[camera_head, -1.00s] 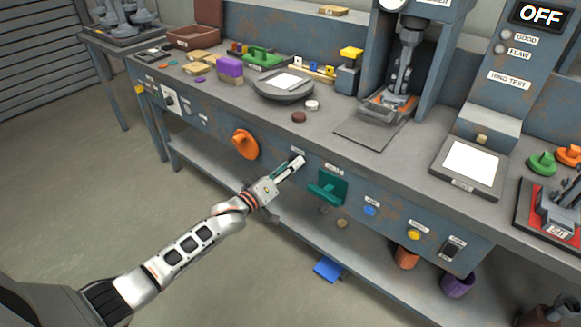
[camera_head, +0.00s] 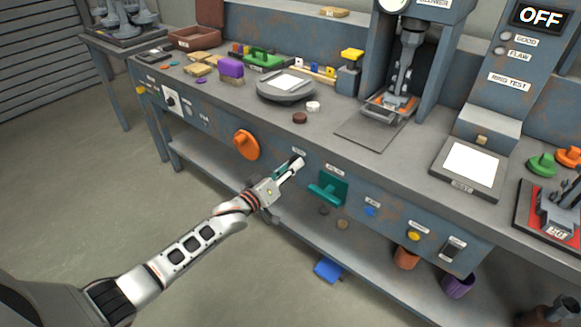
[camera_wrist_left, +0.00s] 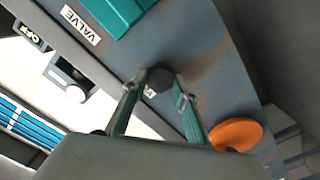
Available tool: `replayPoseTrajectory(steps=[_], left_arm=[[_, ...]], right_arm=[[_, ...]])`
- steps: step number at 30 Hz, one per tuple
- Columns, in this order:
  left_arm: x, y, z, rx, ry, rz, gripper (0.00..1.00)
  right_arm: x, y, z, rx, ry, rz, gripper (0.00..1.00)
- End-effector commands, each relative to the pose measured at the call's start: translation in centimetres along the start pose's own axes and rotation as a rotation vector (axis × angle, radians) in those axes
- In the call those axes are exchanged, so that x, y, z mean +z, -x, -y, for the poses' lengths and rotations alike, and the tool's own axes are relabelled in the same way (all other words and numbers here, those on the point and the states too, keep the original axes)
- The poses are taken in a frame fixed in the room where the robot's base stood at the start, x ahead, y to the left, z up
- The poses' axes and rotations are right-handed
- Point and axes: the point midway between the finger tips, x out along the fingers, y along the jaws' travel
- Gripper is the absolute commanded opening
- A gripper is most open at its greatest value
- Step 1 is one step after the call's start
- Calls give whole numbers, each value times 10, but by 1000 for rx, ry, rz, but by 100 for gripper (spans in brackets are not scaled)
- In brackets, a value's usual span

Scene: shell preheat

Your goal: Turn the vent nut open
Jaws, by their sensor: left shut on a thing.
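The vent nut (camera_wrist_left: 158,80) is a small dark hexagonal nut on the blue-grey bench front, seen in the left wrist view. My left gripper (camera_wrist_left: 156,92) has its two teal-lined fingers on either side of it, shut on it. In the head view my left gripper (camera_head: 294,166) reaches the bench front between the orange knob and the teal valve handle, and its fingers hide the nut there. A small label beside the nut is partly covered in the wrist view. My right gripper is not in view.
The orange knob (camera_head: 246,145) sits left of my gripper and the teal valve handle (camera_head: 328,188) close on its right. A lower shelf (camera_head: 220,180) runs beneath. Blue (camera_head: 370,211) and yellow (camera_head: 414,236) buttons are further right. The floor in front is mostly open.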

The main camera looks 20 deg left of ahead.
Motion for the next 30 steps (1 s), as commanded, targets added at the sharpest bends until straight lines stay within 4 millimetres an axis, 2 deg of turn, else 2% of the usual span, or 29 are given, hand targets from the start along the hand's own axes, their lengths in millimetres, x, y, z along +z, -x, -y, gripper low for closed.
replayPoseTrajectory(steps=[8, 19, 30], left_arm=[[-1, 0, -2, 1, -235, -1, 7], [0, 0, -1, 0, -587, 1, 7], [1, 0, -1, 0, -939, 1, 7]], right_arm=[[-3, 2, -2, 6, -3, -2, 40], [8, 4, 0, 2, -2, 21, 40], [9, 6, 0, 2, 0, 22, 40]])
